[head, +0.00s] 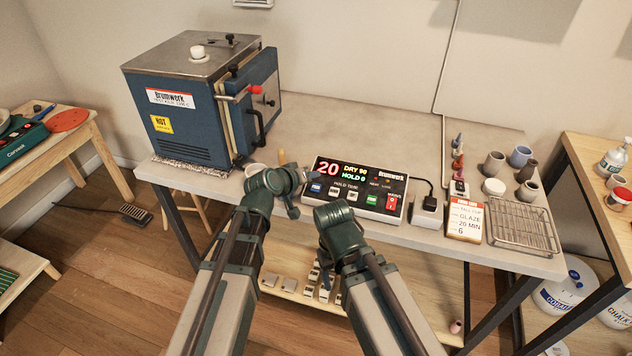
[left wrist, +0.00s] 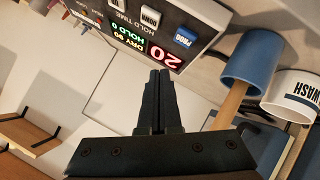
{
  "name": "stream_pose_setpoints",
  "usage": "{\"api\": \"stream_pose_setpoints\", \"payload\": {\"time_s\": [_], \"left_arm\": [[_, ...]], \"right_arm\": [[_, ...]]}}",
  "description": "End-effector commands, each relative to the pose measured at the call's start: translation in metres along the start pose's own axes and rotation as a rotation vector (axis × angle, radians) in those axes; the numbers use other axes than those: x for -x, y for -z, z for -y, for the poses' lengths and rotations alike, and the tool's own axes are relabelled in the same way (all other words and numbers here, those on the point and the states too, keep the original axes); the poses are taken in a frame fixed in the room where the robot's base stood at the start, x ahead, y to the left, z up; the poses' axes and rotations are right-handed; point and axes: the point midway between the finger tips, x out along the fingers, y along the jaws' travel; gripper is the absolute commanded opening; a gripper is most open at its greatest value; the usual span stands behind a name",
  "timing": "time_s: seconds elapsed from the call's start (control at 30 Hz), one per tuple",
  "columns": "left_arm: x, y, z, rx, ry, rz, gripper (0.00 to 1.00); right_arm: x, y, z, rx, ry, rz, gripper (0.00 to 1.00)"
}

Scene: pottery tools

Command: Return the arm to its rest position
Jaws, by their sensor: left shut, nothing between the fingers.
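My left arm reaches up from the bottom of the head view, and its wrist is bent over the front edge of the workbench (head: 400,125). My left gripper (head: 314,178) is beside the left end of the controller box (head: 357,187). In the left wrist view the two black fingers of the left gripper (left wrist: 158,75) are together and empty. The controller display (left wrist: 135,40) lies beyond them, reading 20, DRY 90 and HOLD 0; I cannot tell whether they touch it.
A blue kiln (head: 190,110) stands at the bench's left. The bench's back middle is clear.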

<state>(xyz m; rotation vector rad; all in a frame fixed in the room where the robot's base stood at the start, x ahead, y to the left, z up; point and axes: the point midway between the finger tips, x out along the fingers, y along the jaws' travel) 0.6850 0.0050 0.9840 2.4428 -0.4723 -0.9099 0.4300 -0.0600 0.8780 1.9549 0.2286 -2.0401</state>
Motion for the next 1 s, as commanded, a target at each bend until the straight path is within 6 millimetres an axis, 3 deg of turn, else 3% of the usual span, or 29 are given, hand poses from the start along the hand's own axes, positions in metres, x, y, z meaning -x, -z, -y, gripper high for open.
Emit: {"api": "stream_pose_setpoints", "payload": {"time_s": [0.1,0.57,0.67,0.77,0.83,1.0], "left_arm": [[0.009,0.007,-0.007,0.0,0.0,0.0,0.0],[0.009,0.006,-0.006,0.0,0.0,0.0,0.0],[0.009,-0.002,-0.007,-0.014,0.005,0.024,0.0],[0.015,-0.036,-0.009,-0.074,0.036,0.136,0.0],[0.025,-0.075,-0.007,-0.144,0.083,0.269,0.0],[0.073,-0.162,0.019,-0.311,0.267,0.614,0.0]], "right_arm": [[0.013,-0.001,-0.001,0.0,0.0,0.0,0.64],[0.012,-0.001,-0.001,0.0,0.0,0.0,0.64],[0.012,-0.001,-0.001,0.0,0.0,0.0,0.64],[0.012,-0.001,-0.001,0.0,0.0,0.0,0.64],[0.012,-0.001,-0.001,0.0,0.0,0.0,0.64],[0.012,-0.001,-0.001,0.0,0.0,0.0,0.64]]}}
